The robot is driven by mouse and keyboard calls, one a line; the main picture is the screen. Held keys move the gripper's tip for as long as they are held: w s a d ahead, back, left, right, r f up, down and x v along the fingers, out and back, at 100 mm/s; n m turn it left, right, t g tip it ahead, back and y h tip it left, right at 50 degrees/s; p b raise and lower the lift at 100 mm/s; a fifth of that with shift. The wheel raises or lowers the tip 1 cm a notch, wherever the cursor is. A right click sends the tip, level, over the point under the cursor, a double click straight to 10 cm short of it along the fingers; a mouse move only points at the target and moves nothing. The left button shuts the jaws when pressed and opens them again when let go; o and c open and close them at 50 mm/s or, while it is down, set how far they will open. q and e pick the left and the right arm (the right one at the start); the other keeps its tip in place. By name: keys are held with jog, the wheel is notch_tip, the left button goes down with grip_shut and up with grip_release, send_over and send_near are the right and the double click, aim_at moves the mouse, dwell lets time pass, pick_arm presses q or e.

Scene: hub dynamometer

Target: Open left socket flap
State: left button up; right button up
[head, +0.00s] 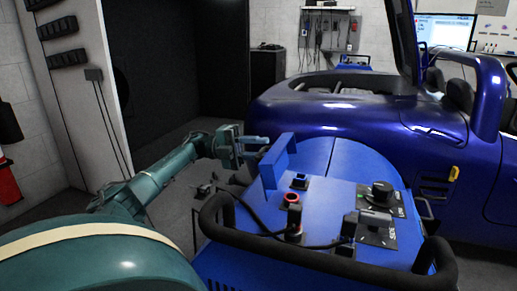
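The blue machine (335,165) stands in front of the car with sockets and controls on its top. A blue flap-like panel (279,163) stands upright at the machine's left rear; I cannot tell for certain that it is the left socket flap. My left gripper (262,147) is just left of this panel, with its fingers pointing right towards it. The fingertips are small and dark, so contact and finger opening are unclear. A black socket (300,181) and a red-ringed part (291,199) sit right of the panel. My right gripper is not in view.
A black tubular rail (300,254) runs around the machine's near side. A black cable (256,222) crosses the near left. A black knob (382,190) and a grey switch handle (374,217) stand on the right. The blue car (350,115) is close behind.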

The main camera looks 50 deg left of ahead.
pick_arm(q)
jog(key=shift+o, duration=0.5)
jog(key=shift+a, duration=0.1)
jog(key=b+v, duration=0.1)
jog(key=v, duration=0.6)
jog(key=shift+a, duration=0.2)
jog(key=shift+s, duration=0.1)
